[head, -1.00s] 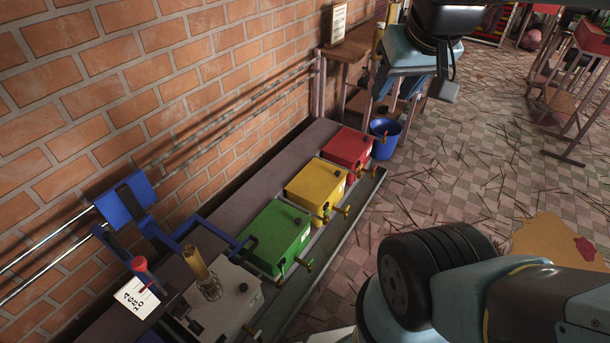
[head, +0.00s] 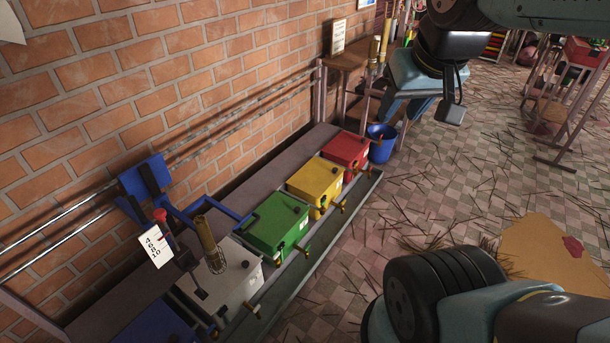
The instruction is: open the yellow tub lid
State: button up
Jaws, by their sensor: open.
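The yellow tub (head: 318,181) is a box standing in a row on the bench along the brick wall, between a green tub (head: 277,222) and a red tub (head: 347,150). Its lid looks flat and shut, with a small dark knob near the front right corner. Brass taps stick out at its front. My gripper (head: 398,108) hangs from the arm at the upper right of the head view, pointing down. It is open and looks empty, beyond and to the right of the yellow tub, clear of it. Its fingertips are only partly clear.
A white tub (head: 233,272) with a brass extruder (head: 208,240) and a blue lever frame (head: 148,180) stand nearer along the bench. A blue bucket (head: 381,146) stands past the red tub.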

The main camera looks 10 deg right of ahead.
aim_at(318, 175)
jog(key=z, duration=0.3)
jog(key=i, duration=0.85)
jog(key=u, duration=3.15)
jog(key=k, duration=0.8)
jog(key=u, duration=0.05)
